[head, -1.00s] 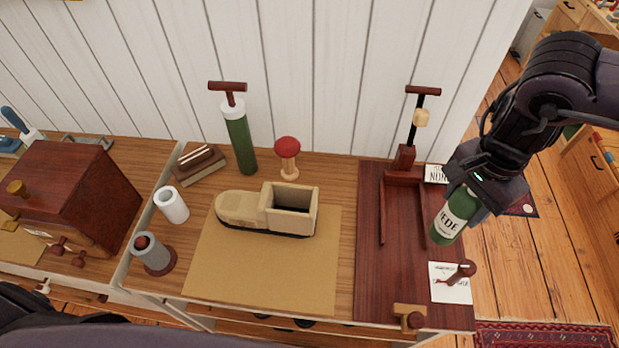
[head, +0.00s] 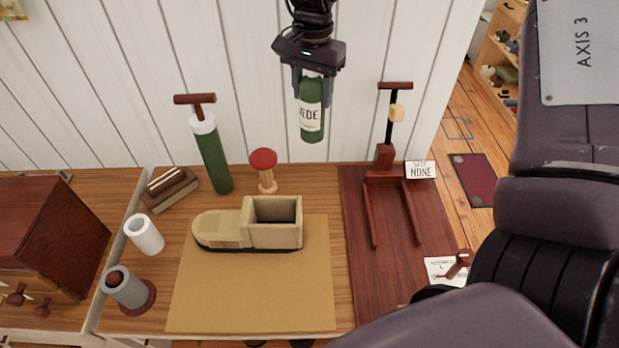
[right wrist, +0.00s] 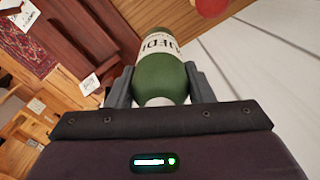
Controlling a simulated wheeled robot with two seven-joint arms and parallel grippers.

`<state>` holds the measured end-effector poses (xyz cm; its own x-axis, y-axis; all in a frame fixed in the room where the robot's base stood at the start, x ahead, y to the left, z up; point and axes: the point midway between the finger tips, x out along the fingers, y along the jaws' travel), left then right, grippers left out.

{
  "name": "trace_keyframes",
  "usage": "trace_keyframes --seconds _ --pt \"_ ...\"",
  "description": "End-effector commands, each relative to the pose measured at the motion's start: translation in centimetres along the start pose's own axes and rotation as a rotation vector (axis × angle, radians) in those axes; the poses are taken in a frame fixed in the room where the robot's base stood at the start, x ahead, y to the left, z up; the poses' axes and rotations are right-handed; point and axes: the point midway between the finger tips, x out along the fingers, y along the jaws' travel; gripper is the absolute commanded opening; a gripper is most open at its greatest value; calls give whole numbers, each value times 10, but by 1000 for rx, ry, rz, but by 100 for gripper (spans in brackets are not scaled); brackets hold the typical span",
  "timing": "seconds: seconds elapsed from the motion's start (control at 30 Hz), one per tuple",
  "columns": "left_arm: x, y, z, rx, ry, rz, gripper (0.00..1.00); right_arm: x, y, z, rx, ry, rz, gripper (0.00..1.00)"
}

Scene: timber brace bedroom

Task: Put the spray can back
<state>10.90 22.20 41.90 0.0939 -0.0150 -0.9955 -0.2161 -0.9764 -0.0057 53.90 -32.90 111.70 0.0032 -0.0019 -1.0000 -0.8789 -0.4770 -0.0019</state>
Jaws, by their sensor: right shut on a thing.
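The green spray can (head: 312,112) with a white label hangs upright in my right gripper (head: 312,88). The gripper is shut around its upper part and holds it in the air before the white plank wall, above the back of the bench. In the right wrist view the can (right wrist: 160,72) sits between the two fingers of the gripper (right wrist: 160,84). The red mushroom-shaped stand (head: 264,168) is below and left of the can in the head view. My left gripper is not in view.
The beige shoe-shaped box (head: 222,230) lies on a tan mat (head: 250,300). A green pump (head: 212,155) stands at the back left. A dark red board (head: 385,270) with a wooden measuring device (head: 384,158) and a "NONE" card (head: 421,170) is at right. My arm covers the right side.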

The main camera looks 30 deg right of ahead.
Motion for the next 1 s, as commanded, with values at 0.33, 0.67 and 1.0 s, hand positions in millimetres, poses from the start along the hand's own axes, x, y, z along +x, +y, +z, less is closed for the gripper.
trace_keyframes --seconds 0.33,0.67,1.0 --pt "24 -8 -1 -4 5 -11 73 96 2 1 1 -7 6 15" --pt "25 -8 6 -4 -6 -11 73 150 1 1 0 -2 2 15" --pt "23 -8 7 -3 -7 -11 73 188 1 1 1 -2 3 15"
